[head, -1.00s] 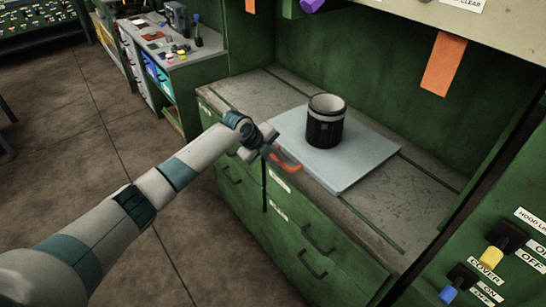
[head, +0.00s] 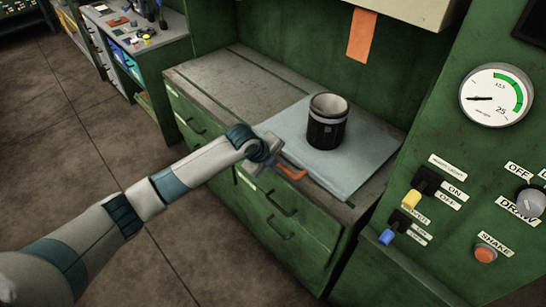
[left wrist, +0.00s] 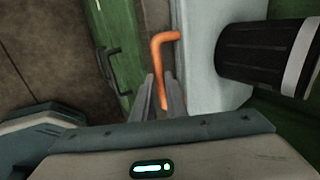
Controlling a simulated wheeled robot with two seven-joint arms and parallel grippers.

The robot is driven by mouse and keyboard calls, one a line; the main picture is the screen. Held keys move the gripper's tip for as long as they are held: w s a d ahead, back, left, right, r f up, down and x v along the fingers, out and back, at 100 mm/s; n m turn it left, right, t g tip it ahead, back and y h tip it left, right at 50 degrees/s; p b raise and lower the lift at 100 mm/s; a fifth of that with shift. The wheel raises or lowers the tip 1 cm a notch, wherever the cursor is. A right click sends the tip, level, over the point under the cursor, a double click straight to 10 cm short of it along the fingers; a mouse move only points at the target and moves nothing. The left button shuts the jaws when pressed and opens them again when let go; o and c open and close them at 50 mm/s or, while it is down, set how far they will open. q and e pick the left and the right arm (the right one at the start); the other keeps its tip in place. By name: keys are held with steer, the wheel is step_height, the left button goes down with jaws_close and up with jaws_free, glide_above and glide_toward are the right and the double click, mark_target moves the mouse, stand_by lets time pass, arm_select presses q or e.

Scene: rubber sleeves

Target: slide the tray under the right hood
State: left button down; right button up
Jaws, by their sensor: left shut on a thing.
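The tray (head: 348,175) is a flat pale grey-blue plate on the worktop, with an orange handle (head: 292,172) on its front edge. A black ribbed cup (head: 326,132) with a light band stands upright on it. My left gripper (head: 274,165) is at the front edge, shut on the orange handle, which also shows between the fingers in the left wrist view (left wrist: 163,65). The right hood (head: 420,8) is a cream box at the upper right, with an orange strip (head: 361,36) hanging near it. The tray's right part lies near the control panel side. My right gripper is out of view.
The worktop (head: 235,85) left of the tray is bare, with dark grooves. A green control panel (head: 480,150) with a gauge, switches and knobs rises at the right. Green drawers with dark handles (head: 280,203) are below the worktop.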

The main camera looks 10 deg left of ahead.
arm_select(q)
steer(key=shift+s+d+f, duration=0.1)
steer(key=shift+s+d, duration=0.05)
steer(key=c, duration=1.8)
jaws_free()
steer(key=shift+o, duration=0.2)
steer(key=shift+r, duration=0.2)
steer(key=b+v, duration=0.4)
steer(key=v, duration=1.3)
steer(key=shift+s+r, duration=0.1)
